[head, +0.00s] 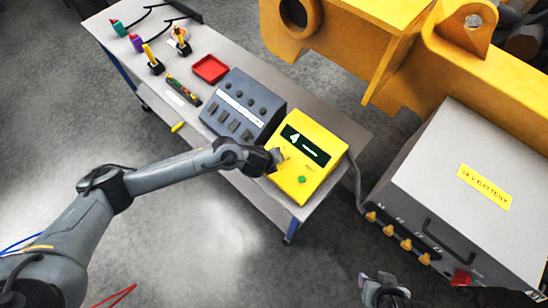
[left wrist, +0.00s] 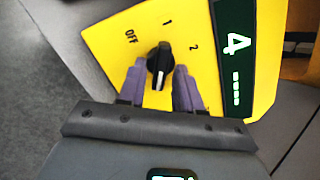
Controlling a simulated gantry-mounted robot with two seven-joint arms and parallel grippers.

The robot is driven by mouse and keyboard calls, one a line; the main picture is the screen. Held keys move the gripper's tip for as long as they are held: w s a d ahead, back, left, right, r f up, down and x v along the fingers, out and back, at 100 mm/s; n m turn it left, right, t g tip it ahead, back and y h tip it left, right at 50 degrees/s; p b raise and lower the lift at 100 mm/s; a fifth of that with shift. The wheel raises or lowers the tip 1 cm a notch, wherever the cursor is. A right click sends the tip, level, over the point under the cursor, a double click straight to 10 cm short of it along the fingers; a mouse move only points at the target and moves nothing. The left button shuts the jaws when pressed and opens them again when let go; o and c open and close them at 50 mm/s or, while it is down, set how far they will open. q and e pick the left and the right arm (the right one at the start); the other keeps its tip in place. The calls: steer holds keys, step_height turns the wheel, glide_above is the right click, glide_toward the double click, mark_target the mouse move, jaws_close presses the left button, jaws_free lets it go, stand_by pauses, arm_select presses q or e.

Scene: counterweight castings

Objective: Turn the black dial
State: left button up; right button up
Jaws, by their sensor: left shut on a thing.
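The black dial (left wrist: 159,62) sits on the face of a yellow box (head: 313,184) with a dark display. In the left wrist view, labels OFF, 1 and 2 surround the dial, and the display (left wrist: 236,60) shows a 4-like figure. My left gripper (left wrist: 159,78) is shut on the dial, one purple-grey finger on each side. In the head view my left gripper (head: 276,159) reaches the box's left side and hides the dial. My right gripper (head: 384,290) is at the bottom edge, away from the box; whether it is open is unclear.
A grey-blue switch box (head: 232,110) stands beside the yellow box on the bench (head: 215,63). A red tray (head: 210,69) and small tools lie farther back. A large battery box (head: 450,185) stands right, below a yellow metal frame (head: 400,35). A green button (head: 302,180) is near the dial.

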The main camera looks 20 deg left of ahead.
arm_select(q)
steer(key=o, duration=0.7)
steer(key=shift+p+v, duration=1.2)
steer(key=shift+v, duration=4.25)
steer(key=shift+d+f, duration=0.1)
